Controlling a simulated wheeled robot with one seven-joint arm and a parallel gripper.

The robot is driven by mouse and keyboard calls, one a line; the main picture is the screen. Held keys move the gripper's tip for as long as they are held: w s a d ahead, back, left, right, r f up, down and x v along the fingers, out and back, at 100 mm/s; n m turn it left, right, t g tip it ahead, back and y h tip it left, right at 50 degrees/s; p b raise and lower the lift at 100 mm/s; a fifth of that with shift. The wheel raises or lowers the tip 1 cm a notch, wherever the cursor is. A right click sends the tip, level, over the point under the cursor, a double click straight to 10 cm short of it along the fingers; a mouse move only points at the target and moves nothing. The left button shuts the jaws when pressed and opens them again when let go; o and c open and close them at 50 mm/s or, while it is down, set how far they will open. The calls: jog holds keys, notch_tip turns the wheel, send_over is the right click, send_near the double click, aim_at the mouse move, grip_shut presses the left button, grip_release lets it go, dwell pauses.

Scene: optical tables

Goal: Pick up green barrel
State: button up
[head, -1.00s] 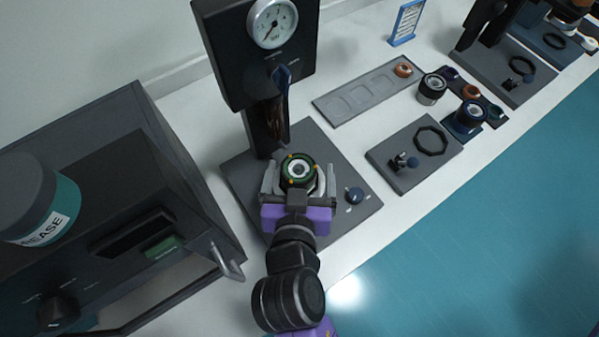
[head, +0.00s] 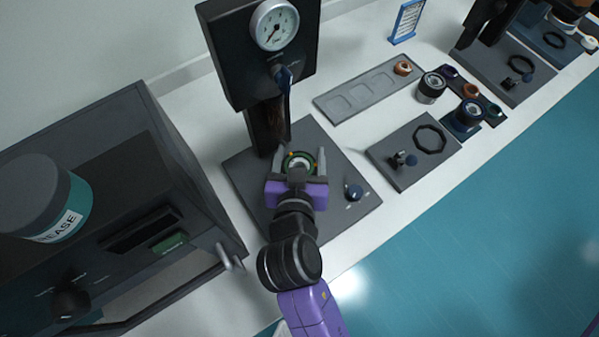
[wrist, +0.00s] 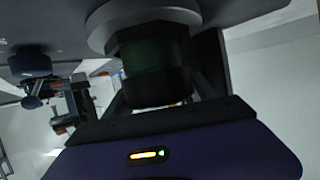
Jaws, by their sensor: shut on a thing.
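The green barrel (head: 299,160) shows as a round, green-ringed top with a pale centre, over the dark base plate of the press (head: 262,60). My gripper (head: 300,164) is shut on it, one finger on each side. In the wrist view the barrel (wrist: 155,75) is dark green and black, between the fingers. A wide pale round part is against its far end there. I cannot tell whether the barrel touches the base plate.
The press column and its gauge (head: 274,25) stand just behind my gripper. A dark box machine (head: 90,190) with a grease jar (head: 45,200) stands left. A grey tray (head: 365,90) and a fixture plate (head: 408,165) lie right.

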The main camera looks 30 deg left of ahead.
jog(key=shift+r, duration=0.15)
jog(key=shift+c, duration=0.3)
jog(key=shift+r, duration=0.5)
jog(key=shift+s+b, duration=0.15)
jog(key=shift+b, duration=0.15)
jog(key=s+d+b, duration=0.1)
jog(key=s+d, duration=0.1)
jog(key=s, duration=0.3)
jog(key=s+d+b, duration=0.1)
jog(key=s+d, duration=0.1)
jog(key=s, duration=0.3)
jog(key=s+d+b, duration=0.2)
jog(key=s, duration=0.3)
jog(key=shift+v, duration=0.8)
